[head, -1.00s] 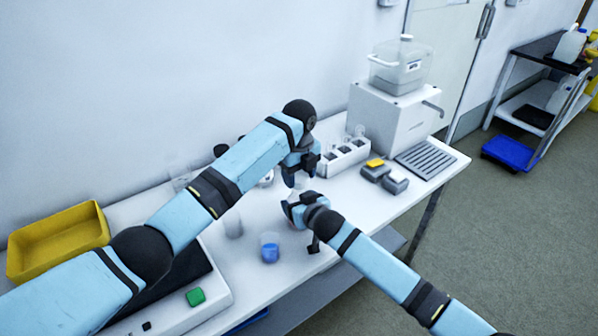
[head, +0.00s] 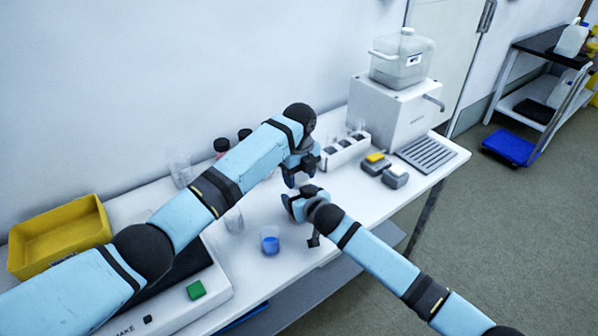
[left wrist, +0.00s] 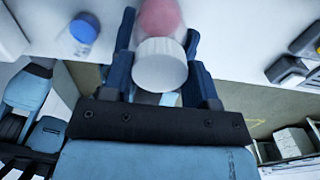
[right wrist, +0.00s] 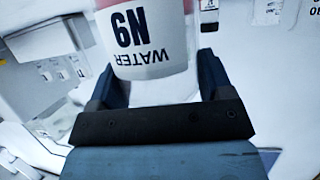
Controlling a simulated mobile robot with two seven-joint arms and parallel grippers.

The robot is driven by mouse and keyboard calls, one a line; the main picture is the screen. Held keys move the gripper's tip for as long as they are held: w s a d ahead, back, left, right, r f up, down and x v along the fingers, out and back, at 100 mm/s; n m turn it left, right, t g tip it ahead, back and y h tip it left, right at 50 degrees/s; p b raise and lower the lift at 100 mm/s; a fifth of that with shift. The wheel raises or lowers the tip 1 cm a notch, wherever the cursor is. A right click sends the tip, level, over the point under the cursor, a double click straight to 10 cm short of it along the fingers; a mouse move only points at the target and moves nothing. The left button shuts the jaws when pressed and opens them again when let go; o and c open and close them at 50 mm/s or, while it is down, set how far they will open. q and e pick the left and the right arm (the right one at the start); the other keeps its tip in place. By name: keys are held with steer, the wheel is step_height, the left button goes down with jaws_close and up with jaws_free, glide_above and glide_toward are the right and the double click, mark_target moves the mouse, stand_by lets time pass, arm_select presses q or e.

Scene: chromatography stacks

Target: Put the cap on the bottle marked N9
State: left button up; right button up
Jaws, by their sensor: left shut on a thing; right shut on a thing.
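The bottle marked N9 (right wrist: 140,38) shows in the right wrist view with a white label reading "N9 WATER" and a pink-red band. My right gripper (head: 297,206) is shut on it. The white ribbed cap (left wrist: 160,65) is between the fingers of my left gripper (head: 299,178), which is shut on it. In the left wrist view, a pink part of what seems to be the bottle (left wrist: 160,16) shows just beyond the cap. I cannot tell whether the cap touches the bottle's neck. In the head view my grippers are close together above the bench, hiding most of the bottle and cap.
A white rack (head: 345,153), grey blocks (head: 395,177) and a dispenser (head: 392,115) are to the right. A yellow tray (head: 60,236) is left. Dark-capped bottles (head: 221,146) stand behind my left arm.

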arm_select(q)
steer(key=shift+f, duration=0.55)
stand_by(0.4)
arm_select(e)
steer(key=c, duration=0.4)
arm_select(q)
steer(key=m, duration=0.3)
arm_select(e)
steer(key=shift+c, duration=0.2)
arm_select(q)
steer(key=o, duration=0.9)
steer(key=shift+r, duration=0.1)
steer(key=shift+r, duration=2.15)
steer(key=shift+c, duration=0.5)
